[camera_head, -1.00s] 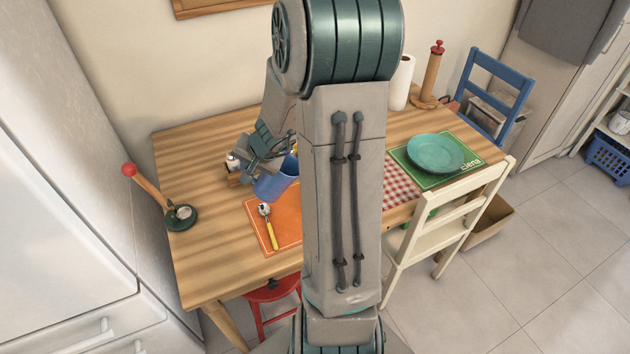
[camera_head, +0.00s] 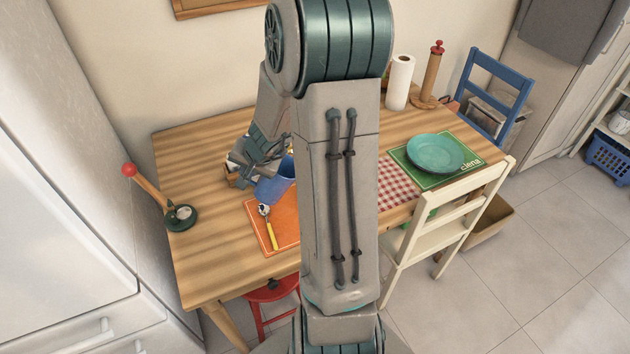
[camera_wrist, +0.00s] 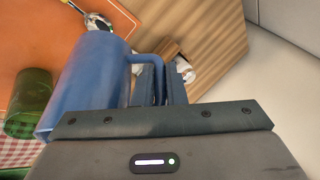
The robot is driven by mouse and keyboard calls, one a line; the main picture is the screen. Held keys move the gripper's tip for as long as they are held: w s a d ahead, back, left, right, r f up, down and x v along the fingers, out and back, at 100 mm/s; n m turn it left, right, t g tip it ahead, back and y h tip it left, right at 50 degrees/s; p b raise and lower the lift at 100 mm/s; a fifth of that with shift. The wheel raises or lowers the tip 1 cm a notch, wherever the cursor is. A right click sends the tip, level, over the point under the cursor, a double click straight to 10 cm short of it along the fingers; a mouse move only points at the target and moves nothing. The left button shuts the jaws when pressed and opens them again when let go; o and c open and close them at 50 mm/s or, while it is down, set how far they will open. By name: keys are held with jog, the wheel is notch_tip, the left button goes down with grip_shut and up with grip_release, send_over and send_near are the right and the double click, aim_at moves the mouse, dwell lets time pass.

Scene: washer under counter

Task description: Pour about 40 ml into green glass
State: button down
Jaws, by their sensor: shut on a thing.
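A blue pitcher (camera_head: 275,184) is held above the table by my gripper (camera_head: 262,150), which is shut on its handle. In the head view it looks tilted; its contents do not show. In the wrist view the blue pitcher (camera_wrist: 92,78) fills the left middle, with the gripper's fingers (camera_wrist: 158,84) at its handle. A green glass (camera_wrist: 30,103) shows in the wrist view left of the pitcher, partly hidden by it, over the edge of the orange mat. In the head view the glass cannot be made out, as my arm covers that area.
A teal plate (camera_head: 435,153) sits on a green mat at right. A paper towel roll (camera_head: 399,82) stands at the back.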

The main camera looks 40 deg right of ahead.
jog(key=f+h+p, duration=0.1)
jog(key=p, duration=0.2)
jog(key=w+a+f+g+h+p, duration=0.1)
jog(key=f+p, duration=0.1)
jog(key=p, duration=0.1)
jog(key=f+n+g+h+p, duration=0.1)
jog(key=f+p, duration=0.1)
jog(key=p, duration=0.1)
jog(key=shift+w+a+f+p, duration=0.1)
jog(key=shift+w+a+p, duration=0.2)
jog(key=shift+w+a, duration=0.1)
jog(key=shift+f+g+h+p, duration=0.1)
jog(key=shift+g+h+p, duration=0.25)
jog(key=shift+p, duration=0.9)
jog(key=shift+f+p, duration=0.3)
jog(key=shift+p, duration=0.35)
jog(key=shift+w+f+g+h+p, duration=0.1)
jog(key=shift+w+g+h+p, duration=0.15)
jog(key=shift+h+p, duration=0.15)
